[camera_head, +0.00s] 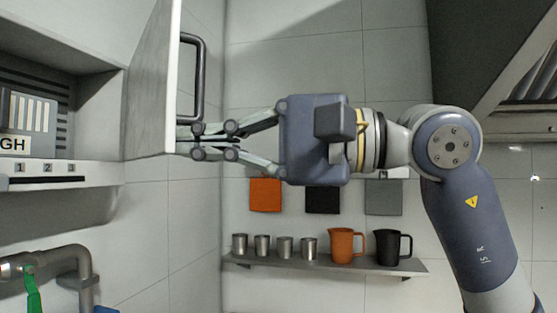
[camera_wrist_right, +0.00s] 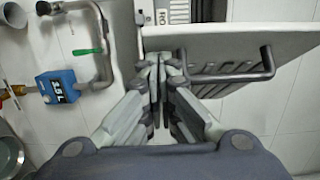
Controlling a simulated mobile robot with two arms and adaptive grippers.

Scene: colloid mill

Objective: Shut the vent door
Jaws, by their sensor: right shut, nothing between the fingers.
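The vent door (camera_head: 152,85) stands open, swung out from the housing, with its face seen nearly edge-on in the head view. It also shows in the right wrist view (camera_wrist_right: 225,42). Its dark bar handle (camera_head: 201,78) is on the outer face, and the handle also shows in the right wrist view (camera_wrist_right: 268,62). My right gripper (camera_head: 185,141) is shut and empty, with its tips at the lower end of the door, just below the handle. Its fingertips (camera_wrist_right: 158,62) are close to the door edge; I cannot tell whether they touch. My left gripper is not in view.
The open vent recess (camera_head: 65,115) with louvres is at the left, above a ledge (camera_head: 60,178) numbered 1, 2, 3. A pipe (camera_head: 75,255) with a green lever (camera_head: 33,290) is below. A shelf (camera_head: 375,264) with cups and jugs is on the back wall.

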